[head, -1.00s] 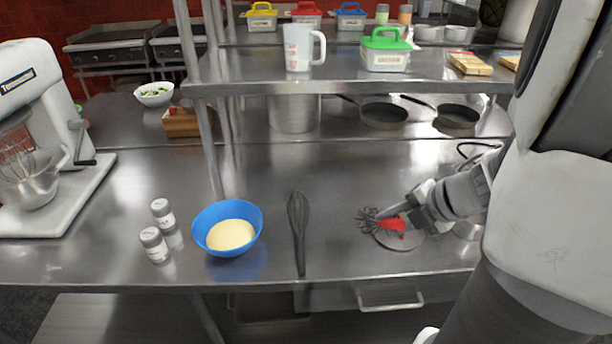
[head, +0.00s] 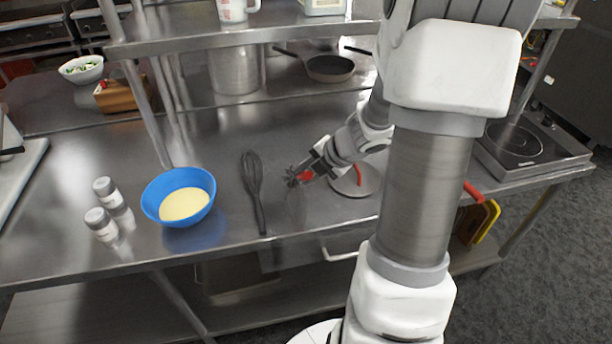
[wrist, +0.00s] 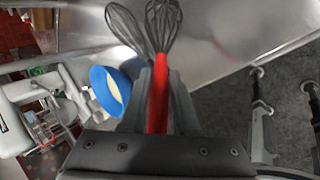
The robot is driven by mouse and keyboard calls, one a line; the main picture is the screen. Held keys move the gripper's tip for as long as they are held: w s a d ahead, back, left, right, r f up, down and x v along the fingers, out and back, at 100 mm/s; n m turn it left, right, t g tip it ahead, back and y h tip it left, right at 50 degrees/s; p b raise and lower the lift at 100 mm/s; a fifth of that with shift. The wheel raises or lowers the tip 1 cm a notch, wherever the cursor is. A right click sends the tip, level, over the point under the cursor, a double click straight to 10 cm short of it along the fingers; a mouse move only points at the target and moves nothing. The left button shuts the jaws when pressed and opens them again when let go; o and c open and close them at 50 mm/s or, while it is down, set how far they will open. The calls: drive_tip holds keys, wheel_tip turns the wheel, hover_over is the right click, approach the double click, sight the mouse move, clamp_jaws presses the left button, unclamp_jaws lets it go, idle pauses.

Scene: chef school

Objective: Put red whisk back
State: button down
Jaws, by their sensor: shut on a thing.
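A red whisk (wrist: 157,100) with a red handle and wire head is in my gripper (head: 318,170). My gripper is shut on the red handle, with the wire head pointing out past the fingers. In the head view the whisk is small and partly hidden by the gripper, held near the dark whisk. A round metal disc (head: 345,187) with a red upright part stands on the counter just right of the gripper. I cannot tell what this red part is.
A dark whisk (head: 256,190) lies on the steel counter left of my gripper. A blue bowl (head: 205,183) of yellow contents and two shakers (head: 105,208) stand further left. A shelf (head: 270,32) overhangs the back. A hob (head: 515,145) sits at the right.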

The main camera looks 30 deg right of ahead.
drive_tip(key=shift+f, duration=0.15)
drive_tip(key=c, duration=0.7)
unclamp_jaws()
drive_tip(key=shift+o, duration=0.2)
drive_tip(key=shift+r, duration=0.25)
drive_tip(key=p+v, duration=0.3)
drive_tip(key=v, duration=0.9)
drive_tip(key=shift+w, duration=0.1)
